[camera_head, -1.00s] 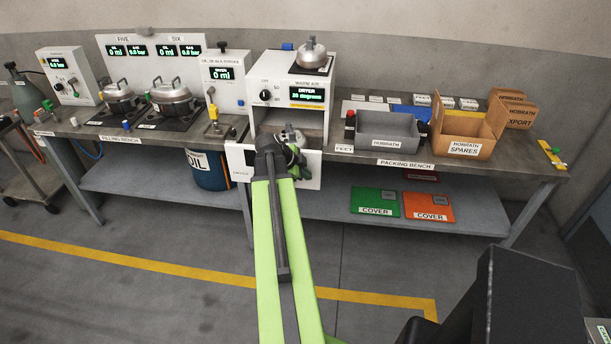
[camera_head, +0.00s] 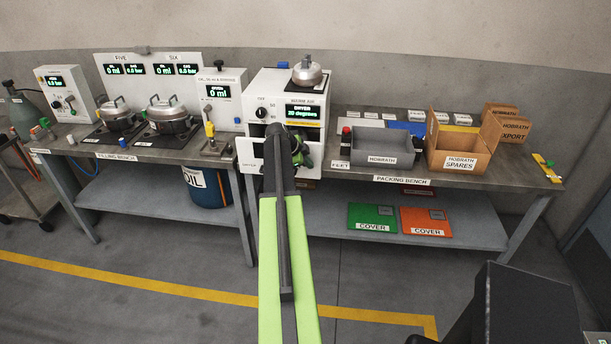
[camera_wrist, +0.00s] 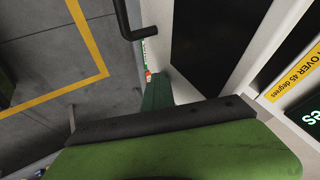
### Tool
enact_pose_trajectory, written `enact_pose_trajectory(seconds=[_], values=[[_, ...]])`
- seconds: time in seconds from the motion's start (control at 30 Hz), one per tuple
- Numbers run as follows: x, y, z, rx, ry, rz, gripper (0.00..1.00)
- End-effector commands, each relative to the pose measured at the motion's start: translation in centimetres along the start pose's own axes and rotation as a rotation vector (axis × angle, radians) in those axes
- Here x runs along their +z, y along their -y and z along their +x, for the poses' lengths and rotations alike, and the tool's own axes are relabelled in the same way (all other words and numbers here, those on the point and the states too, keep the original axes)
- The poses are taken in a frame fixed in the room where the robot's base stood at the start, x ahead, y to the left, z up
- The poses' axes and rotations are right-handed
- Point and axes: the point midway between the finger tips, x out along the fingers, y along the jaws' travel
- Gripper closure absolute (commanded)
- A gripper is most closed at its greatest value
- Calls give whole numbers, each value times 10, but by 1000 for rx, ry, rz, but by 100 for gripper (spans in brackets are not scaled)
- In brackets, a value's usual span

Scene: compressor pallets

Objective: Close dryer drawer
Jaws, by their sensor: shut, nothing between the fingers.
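The white dryer (camera_head: 287,85) stands on the bench with its display reading 20 degrees. In the wrist view a white panel with a dark window carries a dark bent handle (camera_wrist: 135,25). My gripper (camera_head: 300,155) is at the dryer's front, shut and empty. Its green finger also shows in the wrist view (camera_wrist: 158,92), close to the white panel; contact cannot be told.
A silver pot (camera_head: 307,72) stands on top of the dryer. To the right are a grey bin (camera_head: 382,150) and an open cardboard box (camera_head: 458,160). To the left are pots on the filling bench (camera_head: 120,155). An oil drum (camera_head: 205,190) stands below.

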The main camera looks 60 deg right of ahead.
Motion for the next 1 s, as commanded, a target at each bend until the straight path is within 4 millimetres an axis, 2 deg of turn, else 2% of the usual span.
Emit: enact_pose_trajectory(seconds=[0.03,0.1,0.4,0.63,1.0], values=[[1,17,9,-1,0,1,100],[1,32,17,-1,0,1,100],[1,78,41,-1,1,0,100],[1,93,49,-2,1,-1,100],[1,98,50,-7,0,-2,100]])
